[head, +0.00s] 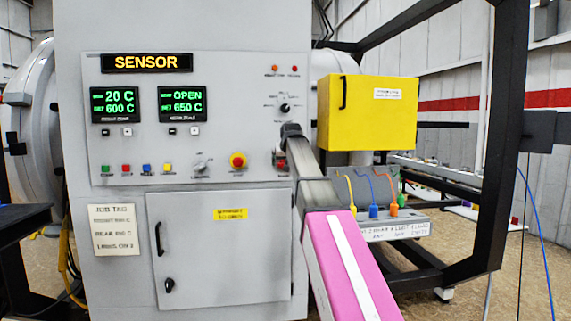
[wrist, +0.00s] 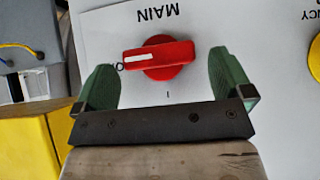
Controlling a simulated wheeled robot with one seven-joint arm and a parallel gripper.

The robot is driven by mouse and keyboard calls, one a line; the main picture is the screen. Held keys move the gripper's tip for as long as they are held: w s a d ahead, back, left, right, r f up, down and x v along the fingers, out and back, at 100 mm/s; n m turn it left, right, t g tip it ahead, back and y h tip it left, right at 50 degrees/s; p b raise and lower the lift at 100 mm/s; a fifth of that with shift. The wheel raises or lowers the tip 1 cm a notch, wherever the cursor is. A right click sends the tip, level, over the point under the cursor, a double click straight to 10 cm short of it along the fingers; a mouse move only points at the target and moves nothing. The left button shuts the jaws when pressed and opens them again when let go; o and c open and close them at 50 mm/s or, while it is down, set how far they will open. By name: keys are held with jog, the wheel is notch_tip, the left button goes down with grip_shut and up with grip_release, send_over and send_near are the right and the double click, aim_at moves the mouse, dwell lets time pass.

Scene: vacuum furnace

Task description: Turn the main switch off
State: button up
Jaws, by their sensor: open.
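The main switch (wrist: 160,57) is a red rotary knob on a white panel under an upside-down MAIN label in the wrist view. Its white-striped end points left, beside the O mark; an I mark lies below the knob. My gripper (wrist: 163,75) is open, with one green finger on each side of the knob. The fingers look apart from the knob; their depth relative to it is unclear. In the head view my gripper (head: 285,143) is at the right side of the control panel (head: 220,110), and my arm mostly hides the switch.
A red emergency button on yellow (head: 238,160) and a selector knob (head: 200,164) sit left of my gripper. A yellow box (head: 367,115) and a grey unit with coloured cables (head: 400,218) stand to the right. A cabinet door (head: 222,250) is below.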

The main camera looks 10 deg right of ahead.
jog(key=shift+w+f, duration=0.35)
jog(key=c, duration=0.9)
